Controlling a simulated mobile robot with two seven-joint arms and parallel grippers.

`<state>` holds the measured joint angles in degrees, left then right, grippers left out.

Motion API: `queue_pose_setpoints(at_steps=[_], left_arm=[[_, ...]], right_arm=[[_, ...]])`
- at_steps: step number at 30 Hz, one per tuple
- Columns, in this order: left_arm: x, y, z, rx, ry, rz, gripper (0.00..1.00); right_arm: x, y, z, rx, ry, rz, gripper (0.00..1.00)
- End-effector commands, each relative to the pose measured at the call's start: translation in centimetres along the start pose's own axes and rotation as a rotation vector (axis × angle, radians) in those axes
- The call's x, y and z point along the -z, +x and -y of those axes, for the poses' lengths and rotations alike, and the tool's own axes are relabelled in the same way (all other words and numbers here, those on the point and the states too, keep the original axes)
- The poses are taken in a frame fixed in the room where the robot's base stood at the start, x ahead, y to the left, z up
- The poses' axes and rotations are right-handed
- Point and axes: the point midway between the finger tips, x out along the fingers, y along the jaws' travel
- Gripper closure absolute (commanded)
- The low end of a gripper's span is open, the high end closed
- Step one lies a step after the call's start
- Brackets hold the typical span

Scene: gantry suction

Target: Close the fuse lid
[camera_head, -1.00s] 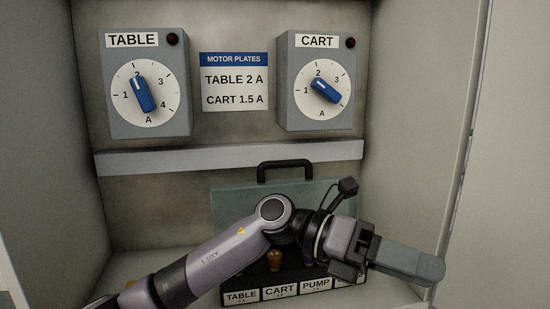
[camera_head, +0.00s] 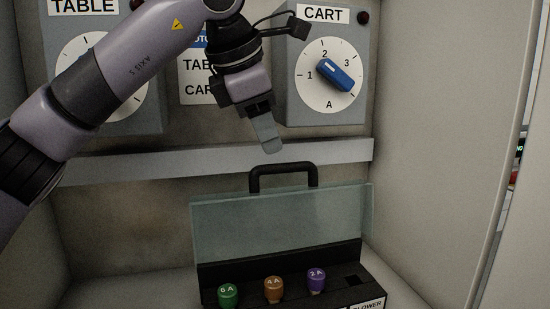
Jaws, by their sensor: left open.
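The fuse lid (camera_head: 235,228) is a clear greenish panel standing up at the back of the black fuse box (camera_head: 225,270). A black handle (camera_head: 283,169) sits along its top edge. The box is uncovered at the front. My left gripper (camera_head: 267,138) is open and empty, pointing down just above and slightly left of the handle, apart from it. Its fingers overlap in this view, so the gap between them is hidden. My right gripper is out of view.
Green (camera_head: 228,294), orange (camera_head: 273,288) and purple (camera_head: 317,279) fuses stand in the box. A grey ledge (camera_head: 335,150) crosses the back wall behind the handle. The CART dial (camera_head: 333,76) is above right. My arm partly covers the TABLE dial (camera_head: 85,50) and motor plate sign (camera_head: 190,90).

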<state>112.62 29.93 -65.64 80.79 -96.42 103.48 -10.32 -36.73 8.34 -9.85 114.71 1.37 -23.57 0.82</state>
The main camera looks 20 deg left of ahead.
Motion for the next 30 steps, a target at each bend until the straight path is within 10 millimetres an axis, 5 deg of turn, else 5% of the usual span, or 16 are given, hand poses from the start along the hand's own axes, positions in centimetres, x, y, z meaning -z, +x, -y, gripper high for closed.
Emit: queue_pose_setpoints(at_steps=[12, 23, 27, 30], left_arm=[[0.0, 5.9, 0.1, 0.004, 0.001, 0.001, 0.56], [-0.1, 6.6, 0.1, 0.003, 0.001, 0.002, 0.56], [-0.1, 6.6, 0.1, 0.003, 0.001, 0.003, 0.98], [-0.1, 6.5, 0.1, 0.003, 0.001, 0.003, 1.0]], right_arm=[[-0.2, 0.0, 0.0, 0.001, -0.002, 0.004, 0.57], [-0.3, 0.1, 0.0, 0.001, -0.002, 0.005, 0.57], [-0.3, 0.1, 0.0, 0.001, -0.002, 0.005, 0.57], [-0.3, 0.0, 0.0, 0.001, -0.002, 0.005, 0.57]])
